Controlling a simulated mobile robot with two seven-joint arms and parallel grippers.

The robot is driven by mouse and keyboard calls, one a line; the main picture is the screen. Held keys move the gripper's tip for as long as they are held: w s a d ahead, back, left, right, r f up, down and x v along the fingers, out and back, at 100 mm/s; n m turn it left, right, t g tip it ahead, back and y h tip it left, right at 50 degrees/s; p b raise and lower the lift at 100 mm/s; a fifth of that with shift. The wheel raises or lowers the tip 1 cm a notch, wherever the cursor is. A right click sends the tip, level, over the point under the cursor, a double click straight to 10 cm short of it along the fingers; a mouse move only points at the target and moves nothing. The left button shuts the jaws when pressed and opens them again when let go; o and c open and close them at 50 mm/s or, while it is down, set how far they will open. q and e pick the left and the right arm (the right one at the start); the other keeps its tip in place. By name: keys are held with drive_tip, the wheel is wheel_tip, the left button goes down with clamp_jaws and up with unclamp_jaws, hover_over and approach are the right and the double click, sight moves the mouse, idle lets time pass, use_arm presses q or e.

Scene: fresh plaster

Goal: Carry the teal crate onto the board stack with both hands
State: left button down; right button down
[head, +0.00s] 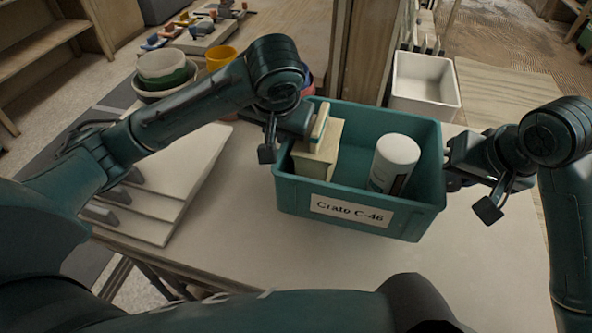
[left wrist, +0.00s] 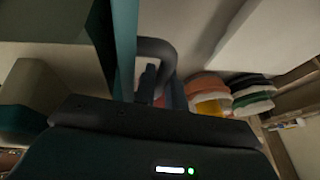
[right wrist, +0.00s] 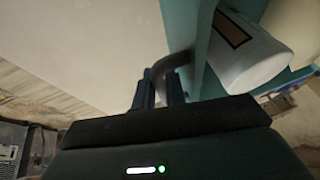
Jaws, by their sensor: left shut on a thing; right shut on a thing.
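The teal crate (head: 407,223), labelled "Crato C-46", is upright at the middle of the head view, over the pale table. It holds a cream box (head: 318,160) and a white cylinder (head: 397,158). My left gripper (head: 292,124) is shut on the crate's left side; the left wrist view shows its fingers (left wrist: 150,85) at a dark curved handle. My right gripper (head: 449,165) is shut on the right side, likewise at a handle in the right wrist view (right wrist: 160,88). The board stack (head: 185,165), several pale boards, lies left of the crate. I cannot tell whether the crate's underside touches the table.
Nested bowls (head: 164,72) and a yellow pot (head: 221,57) stand behind the board stack. A white bin (head: 425,82) stands behind the crate, near a wooden post (head: 362,50). The table (head: 290,252) in front of the crate is clear. My left arm passes above the boards.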

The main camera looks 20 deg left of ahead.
idle(0.3)
